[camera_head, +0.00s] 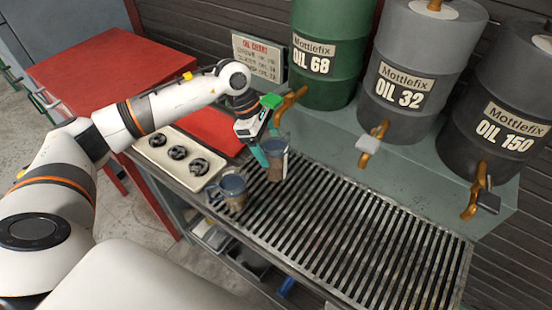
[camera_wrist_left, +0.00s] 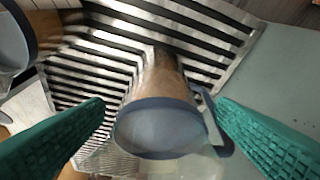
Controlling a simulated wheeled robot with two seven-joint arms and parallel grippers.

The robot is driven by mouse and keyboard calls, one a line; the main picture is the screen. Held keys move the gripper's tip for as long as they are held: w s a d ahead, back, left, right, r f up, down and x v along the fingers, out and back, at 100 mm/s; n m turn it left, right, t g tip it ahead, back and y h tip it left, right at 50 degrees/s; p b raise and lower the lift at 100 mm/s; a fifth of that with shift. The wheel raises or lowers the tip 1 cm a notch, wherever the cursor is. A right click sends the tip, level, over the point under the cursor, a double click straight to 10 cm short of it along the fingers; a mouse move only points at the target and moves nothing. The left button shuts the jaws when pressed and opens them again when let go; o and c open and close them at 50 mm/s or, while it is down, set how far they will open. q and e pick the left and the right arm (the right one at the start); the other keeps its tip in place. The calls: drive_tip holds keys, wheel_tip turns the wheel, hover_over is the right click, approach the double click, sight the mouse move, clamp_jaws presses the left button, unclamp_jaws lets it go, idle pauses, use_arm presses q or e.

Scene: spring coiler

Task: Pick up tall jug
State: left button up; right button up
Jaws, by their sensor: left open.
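A jug (camera_head: 275,161) with a blue-grey rim and a brown lower part stands upright on the slatted grate (camera_head: 372,235). It looks like the tall jug. My left gripper (camera_head: 265,145) is open over its upper part. In the left wrist view, the jug (camera_wrist_left: 157,127) is between the two green fingers (camera_wrist_left: 158,112), with its handle toward the right finger. A gap shows on the left side; contact on the handle side is unclear. A second jug (camera_head: 232,184) stands to the left and nearer; it also shows in the left wrist view (camera_wrist_left: 12,45). My right gripper is not in view.
Green (camera_head: 325,50), grey (camera_head: 420,65) and dark (camera_head: 500,105) oil drums with brown taps stand behind the grate. A panel with three black knobs (camera_head: 178,153) lies to the left, near a red cabinet (camera_head: 105,65). The right part of the grate is clear.

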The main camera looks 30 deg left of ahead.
use_arm(q)
drive_tip(key=shift+d+f, duration=0.25)
drive_tip(key=shift+f, duration=0.45)
drive_tip(key=c, duration=1.4)
drive_tip(key=shift+r, duration=0.1)
drive_tip(key=shift+c, duration=0.8)
drive_tip(key=shift+r, duration=0.1)
